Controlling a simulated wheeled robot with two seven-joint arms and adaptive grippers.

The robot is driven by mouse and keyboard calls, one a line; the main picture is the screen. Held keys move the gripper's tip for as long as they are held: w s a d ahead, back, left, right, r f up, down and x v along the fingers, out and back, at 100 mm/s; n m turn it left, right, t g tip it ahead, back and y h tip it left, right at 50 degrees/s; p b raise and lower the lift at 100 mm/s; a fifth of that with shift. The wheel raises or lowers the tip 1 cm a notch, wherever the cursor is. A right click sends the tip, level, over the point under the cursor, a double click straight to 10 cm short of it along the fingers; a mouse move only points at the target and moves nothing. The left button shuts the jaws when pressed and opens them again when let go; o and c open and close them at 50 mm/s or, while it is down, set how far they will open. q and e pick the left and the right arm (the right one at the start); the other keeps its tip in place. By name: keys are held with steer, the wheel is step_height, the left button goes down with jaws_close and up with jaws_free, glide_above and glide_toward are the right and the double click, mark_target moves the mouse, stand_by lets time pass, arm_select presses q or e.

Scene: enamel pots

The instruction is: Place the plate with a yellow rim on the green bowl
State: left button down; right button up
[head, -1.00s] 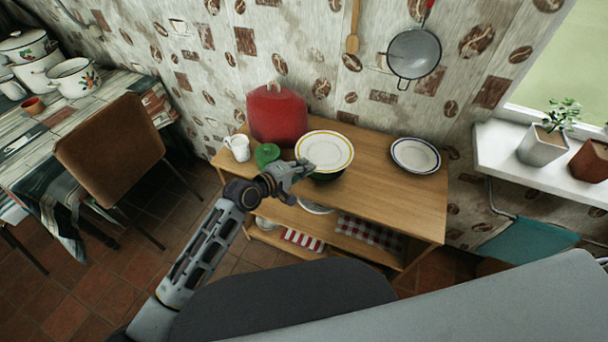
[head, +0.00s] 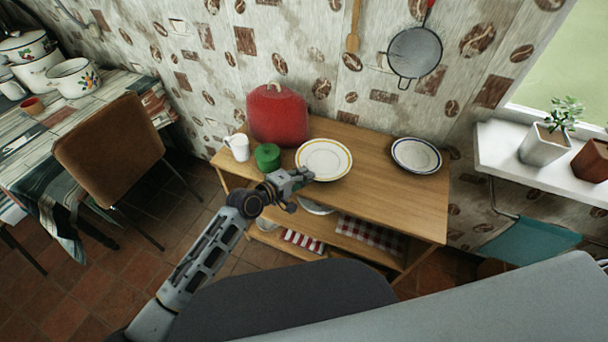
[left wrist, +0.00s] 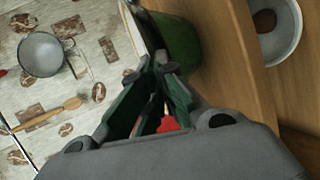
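The plate with a yellow rim (head: 324,159) lies nearly level above the wooden shelf top in the head view. Its edge also shows in the left wrist view (left wrist: 134,24). The green bowl (left wrist: 180,45) shows directly beneath that edge in the left wrist view; the plate hides it in the head view. I cannot tell whether the plate fully rests on it. My left gripper (head: 306,177) is at the plate's near-left edge, and its fingertips (left wrist: 154,68) are close together on the rim. My right gripper is not in view.
A green cylindrical object (head: 267,157), a white mug (head: 237,147) and a red rounded object (head: 278,114) stand left of the plate. A blue-rimmed plate (head: 416,155) lies to the right. The wooden top (head: 400,205) is clear at front right.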

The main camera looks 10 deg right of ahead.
arm_select(q)
steer(key=shift+f, duration=0.4)
steer(key=c, duration=1.6)
jaws_free()
steer(key=shift+f, duration=0.15)
steer(key=shift+c, duration=0.2)
steer(key=shift+r, duration=0.85)
steer(key=v, duration=1.2)
steer(key=shift+p, duration=0.3)
steer(key=shift+f, duration=0.1)
